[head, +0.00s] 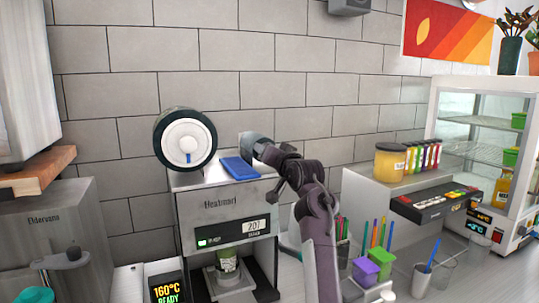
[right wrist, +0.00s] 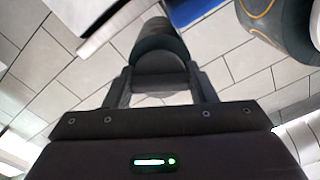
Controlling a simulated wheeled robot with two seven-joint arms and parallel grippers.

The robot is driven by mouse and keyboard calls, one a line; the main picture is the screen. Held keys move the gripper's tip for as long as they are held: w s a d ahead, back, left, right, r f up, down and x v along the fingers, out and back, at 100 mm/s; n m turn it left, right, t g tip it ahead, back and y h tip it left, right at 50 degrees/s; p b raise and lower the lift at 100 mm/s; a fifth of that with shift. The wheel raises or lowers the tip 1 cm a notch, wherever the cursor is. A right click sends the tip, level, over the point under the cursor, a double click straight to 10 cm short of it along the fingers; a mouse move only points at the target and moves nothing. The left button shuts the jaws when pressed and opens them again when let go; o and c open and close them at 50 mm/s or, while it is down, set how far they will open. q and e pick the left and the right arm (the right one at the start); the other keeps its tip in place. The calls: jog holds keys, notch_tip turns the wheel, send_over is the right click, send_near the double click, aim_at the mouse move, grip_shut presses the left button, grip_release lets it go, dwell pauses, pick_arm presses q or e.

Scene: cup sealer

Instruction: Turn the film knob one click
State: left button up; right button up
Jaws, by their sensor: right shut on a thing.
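The cup sealer (head: 222,203) stands against the tiled wall with a display that seems to read 207. A white film roll disc (head: 200,135) with a dark rim is at its top left. The film knob (head: 247,141), a dark grey cylinder, is at the top right, partly hidden by my gripper. My right gripper (head: 263,150) is at the knob. In the right wrist view, its fingers (right wrist: 160,80) sit on both sides of the dark knob (right wrist: 157,42) and are shut on it. My left gripper is not in view.
A blue block (head: 239,168) lies on top of the sealer beside the knob. A cup (head: 227,262) stands in the sealer's lower bay. Pens, small colored boxes (head: 365,271) and a glass display case (head: 480,135) are to the right. A wooden shelf (head: 38,172) juts in at left.

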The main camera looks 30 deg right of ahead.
jog(key=shift+f, duration=0.15)
jog(key=o, duration=1)
jog(key=s+b, duration=0.1)
jog(key=s, duration=0.1)
jog(key=s+b, duration=0.2)
jog(key=s, duration=0.1)
jog(key=s+b, duration=0.1)
jog(key=s, duration=0.1)
jog(key=shift+s+a, duration=0.25)
jog(key=shift+s, duration=0.15)
